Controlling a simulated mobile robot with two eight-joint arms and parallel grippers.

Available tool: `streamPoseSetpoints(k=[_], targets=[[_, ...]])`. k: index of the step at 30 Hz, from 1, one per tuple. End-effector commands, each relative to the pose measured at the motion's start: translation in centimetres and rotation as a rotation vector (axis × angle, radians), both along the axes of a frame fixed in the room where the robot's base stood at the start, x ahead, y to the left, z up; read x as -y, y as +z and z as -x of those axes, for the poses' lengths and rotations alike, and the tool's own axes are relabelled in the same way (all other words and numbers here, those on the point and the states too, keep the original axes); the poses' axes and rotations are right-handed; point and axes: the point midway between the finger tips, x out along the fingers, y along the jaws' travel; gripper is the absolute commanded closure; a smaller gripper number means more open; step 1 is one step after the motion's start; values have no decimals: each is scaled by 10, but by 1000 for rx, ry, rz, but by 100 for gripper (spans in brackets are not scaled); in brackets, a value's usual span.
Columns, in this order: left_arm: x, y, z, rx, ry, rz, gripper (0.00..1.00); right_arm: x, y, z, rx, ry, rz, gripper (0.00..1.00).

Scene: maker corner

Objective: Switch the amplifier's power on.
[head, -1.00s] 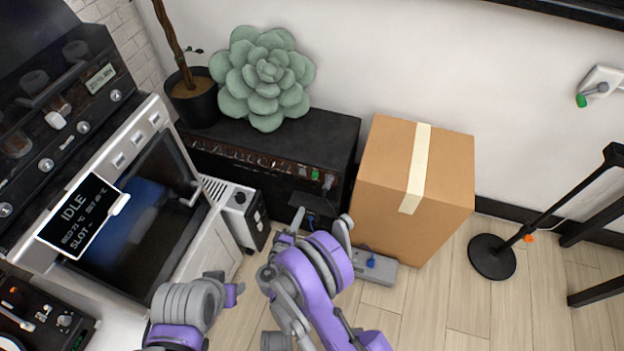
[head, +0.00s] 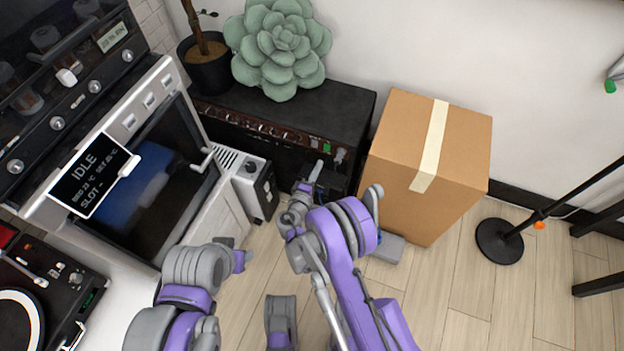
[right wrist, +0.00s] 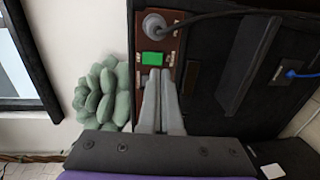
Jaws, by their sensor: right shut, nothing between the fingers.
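The amplifier (head: 352,112) is a low black cabinet against the wall, with a brown control strip along its front top edge. A green rocker switch (head: 326,148) sits near the strip's right end; it shows large in the right wrist view (right wrist: 152,58). I cannot tell which way it is tipped. My right gripper (head: 318,167) is in front of the strip. In the right wrist view its two fingers (right wrist: 158,72) are together and empty, tips right by the switch's edge; contact is unclear.
A grey plug with a dark cable (right wrist: 154,23) sits beside the switch. A cardboard box (head: 425,150) stands right of the amplifier. An oven-like machine (head: 130,150) stands left. A stand base (head: 499,241) is on the floor.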

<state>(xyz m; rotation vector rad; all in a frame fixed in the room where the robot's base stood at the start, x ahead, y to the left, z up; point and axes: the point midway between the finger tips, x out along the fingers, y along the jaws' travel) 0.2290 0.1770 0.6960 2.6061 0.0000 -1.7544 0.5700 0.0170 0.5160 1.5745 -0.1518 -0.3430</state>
Motion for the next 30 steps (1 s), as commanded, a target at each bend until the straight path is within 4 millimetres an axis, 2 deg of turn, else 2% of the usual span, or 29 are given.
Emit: streamPoseSetpoints(k=[4,10,30], targets=[[0,-6,-1,-2,0,0,50,10,-5,-27,0,-2,1,100],[0,-9,-1,-3,0,0,50,16,-7,-47,1,0,1,100],[0,-14,-2,-4,0,0,50,19,-9,-57,0,1,1,100]])
